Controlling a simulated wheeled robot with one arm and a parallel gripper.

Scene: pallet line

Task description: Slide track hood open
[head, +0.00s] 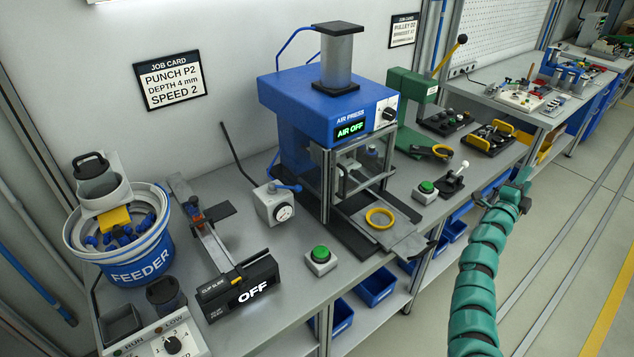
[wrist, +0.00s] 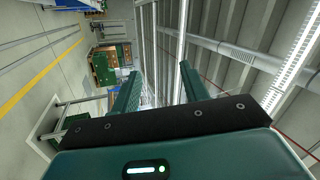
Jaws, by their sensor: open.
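A sloping metal track (head: 215,244) runs from beside the blue feeder bowl (head: 140,262) down to a black clip slide box (head: 240,290) reading OFF. A flat dark plate (head: 219,211) lies by the track's upper part, next to a small red and blue piece on the track. I cannot tell for certain which part is the hood or whether it is open. My gripper (head: 520,182) is at the end of the green arm at the right, over the aisle, far from the track. In the wrist view my gripper (wrist: 160,88) has its two fingers apart with nothing between them.
A blue air press (head: 320,105) reading AIR OFF stands mid-bench, with a yellow ring (head: 379,219) on its front plate. A green button box (head: 320,260) and a dial box (head: 276,205) stand between press and track. The aisle floor at right is clear.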

